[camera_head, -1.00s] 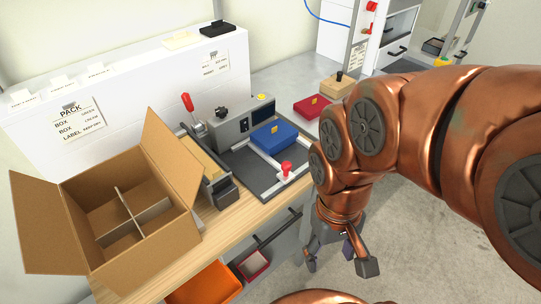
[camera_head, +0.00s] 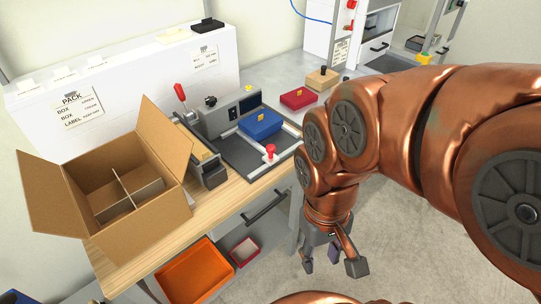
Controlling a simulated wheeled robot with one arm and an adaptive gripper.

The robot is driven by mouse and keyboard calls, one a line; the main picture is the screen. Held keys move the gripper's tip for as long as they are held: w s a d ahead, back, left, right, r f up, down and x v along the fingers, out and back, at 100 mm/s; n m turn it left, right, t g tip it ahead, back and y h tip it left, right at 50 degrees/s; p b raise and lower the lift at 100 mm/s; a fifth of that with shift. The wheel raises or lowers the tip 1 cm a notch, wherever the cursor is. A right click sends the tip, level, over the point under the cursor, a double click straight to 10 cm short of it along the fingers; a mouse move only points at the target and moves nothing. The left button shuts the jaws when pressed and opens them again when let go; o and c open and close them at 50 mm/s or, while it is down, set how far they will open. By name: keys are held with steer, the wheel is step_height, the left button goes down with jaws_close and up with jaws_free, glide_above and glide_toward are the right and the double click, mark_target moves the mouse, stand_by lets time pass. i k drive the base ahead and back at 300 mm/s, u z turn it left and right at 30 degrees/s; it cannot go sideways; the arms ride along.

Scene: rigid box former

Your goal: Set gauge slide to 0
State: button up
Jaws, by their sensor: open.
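The box former (camera_head: 225,110) stands on the bench with a dark grey bed (camera_head: 240,160) in front of it. A blue box (camera_head: 260,124) sits on the bed. A pale rail crosses the bed, with a red knob (camera_head: 270,150) near its front end; this looks like the gauge slide. No scale marks are readable. My gripper (camera_head: 333,262) hangs fingers down over the floor, in front of the bench and to the right of the knob. It is open and touches nothing.
An open divided carton (camera_head: 130,185) stands on the bench at left. Below it are an orange bin (camera_head: 195,270) and a small red-rimmed tray (camera_head: 245,250). A red box (camera_head: 298,99) and a cardboard box (camera_head: 322,79) stand behind at right. The floor (camera_head: 400,230) right of my gripper is clear.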

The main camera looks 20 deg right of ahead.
mark_target(269, 157)
steer(key=u, duration=0.85)
steer(key=i, duration=0.5)
steer(key=z, duration=0.05)
